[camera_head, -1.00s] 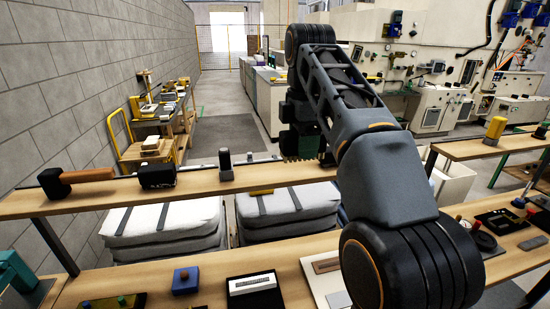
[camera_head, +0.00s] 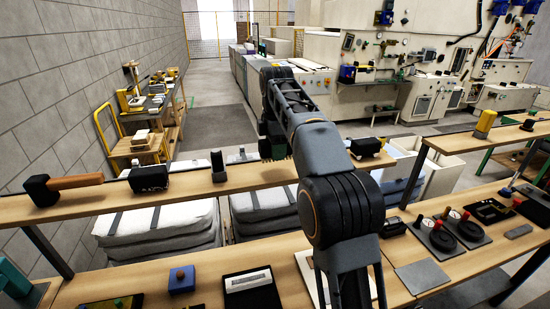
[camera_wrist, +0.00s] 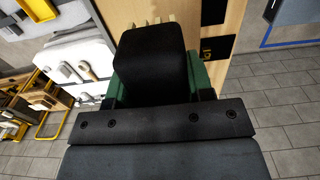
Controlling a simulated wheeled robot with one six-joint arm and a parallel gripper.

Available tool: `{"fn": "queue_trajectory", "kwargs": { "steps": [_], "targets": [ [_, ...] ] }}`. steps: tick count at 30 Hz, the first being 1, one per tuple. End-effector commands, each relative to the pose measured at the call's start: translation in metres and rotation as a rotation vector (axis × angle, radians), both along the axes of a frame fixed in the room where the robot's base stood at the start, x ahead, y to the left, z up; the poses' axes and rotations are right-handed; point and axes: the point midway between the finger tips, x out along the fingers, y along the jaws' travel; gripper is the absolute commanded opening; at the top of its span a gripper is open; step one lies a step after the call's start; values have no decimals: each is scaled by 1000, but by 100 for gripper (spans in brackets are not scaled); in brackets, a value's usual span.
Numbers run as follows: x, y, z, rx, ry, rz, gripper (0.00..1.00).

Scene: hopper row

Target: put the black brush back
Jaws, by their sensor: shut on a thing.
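The black brush (camera_wrist: 152,62) is a dark rounded block with pale bristle tips at its far edge in the wrist view. My gripper (camera_wrist: 160,85) has green jaws shut on its two sides. In the head view my gripper (camera_head: 274,146) is above the wooden upper shelf (camera_head: 110,200), between a dark upright object and a black block. The brush is mostly hidden there behind my gripper and arm. In the wrist view the shelf board (camera_wrist: 237,35) lies beyond the brush; I cannot tell the gap between them.
The lower bench (camera_head: 205,297) holds a blue block (camera_head: 182,279), trays and gauges. Grey padded stacks (camera_head: 160,225) stand behind.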

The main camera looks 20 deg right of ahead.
Motion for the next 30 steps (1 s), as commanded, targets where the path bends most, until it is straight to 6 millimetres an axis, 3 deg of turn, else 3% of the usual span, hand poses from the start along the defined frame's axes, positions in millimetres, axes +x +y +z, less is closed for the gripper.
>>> {"fn": "queue_trajectory", "kwargs": {
  "steps": [6,12,26,27,30],
  "targets": [
    [11,0,-16,0,2,0,21],
    [9,0,-38,0,-1,0,21],
    [9,0,-44,0,-2,0,21],
    [9,0,-45,0,-2,0,49],
    [9,0,-44,0,-1,0,58]
  ]
}}
